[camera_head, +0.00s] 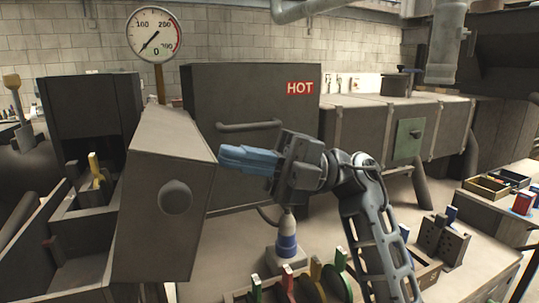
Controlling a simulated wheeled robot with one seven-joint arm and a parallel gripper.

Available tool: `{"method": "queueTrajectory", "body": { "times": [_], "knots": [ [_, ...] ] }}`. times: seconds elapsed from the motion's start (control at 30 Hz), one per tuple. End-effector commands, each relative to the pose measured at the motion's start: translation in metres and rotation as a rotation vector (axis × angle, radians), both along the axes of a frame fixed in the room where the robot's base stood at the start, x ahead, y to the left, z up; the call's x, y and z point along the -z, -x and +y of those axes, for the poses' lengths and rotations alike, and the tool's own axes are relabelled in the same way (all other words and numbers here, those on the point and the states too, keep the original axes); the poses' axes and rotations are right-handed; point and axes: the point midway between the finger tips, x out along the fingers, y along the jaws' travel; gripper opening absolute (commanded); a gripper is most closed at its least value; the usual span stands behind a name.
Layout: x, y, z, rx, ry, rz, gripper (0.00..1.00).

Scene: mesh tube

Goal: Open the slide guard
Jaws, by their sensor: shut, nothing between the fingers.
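A large tilted grey panel with a round knob (175,197) stands at left; it looks like the slide guard (150,250), though no label shows this. My gripper (224,157) has blue fingers, is shut and empty, and points left. Its tips appear close to the panel's upper right edge; I cannot tell whether they touch. Behind it is a dark box marked HOT (225,90) with a horizontal bar handle (250,126), which my gripper sits just below in the picture.
A dial gauge (154,35) stands on a post behind the panel. A bottle with a blue band (287,240) stands below my gripper. Coloured upright discs (315,275) are at the front. A slotted block (440,240) and trays (490,187) are at right.

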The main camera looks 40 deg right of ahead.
Motion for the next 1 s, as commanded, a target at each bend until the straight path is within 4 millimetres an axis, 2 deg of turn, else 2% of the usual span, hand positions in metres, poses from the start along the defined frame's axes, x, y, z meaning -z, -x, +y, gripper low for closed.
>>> {"method": "queueTrajectory", "body": {
  "times": [0.13,0.53,0.77,1.0],
  "knots": [
    [-0.003,-0.002,0.007,0.001,0.000,0.000,0.00],
    [-0.004,-0.003,0.009,0.001,0.004,0.001,0.00],
    [-0.028,-0.006,0.021,-0.002,0.097,0.026,0.00],
    [-0.053,-0.016,0.050,-0.003,0.128,0.040,0.00]
  ]
}}
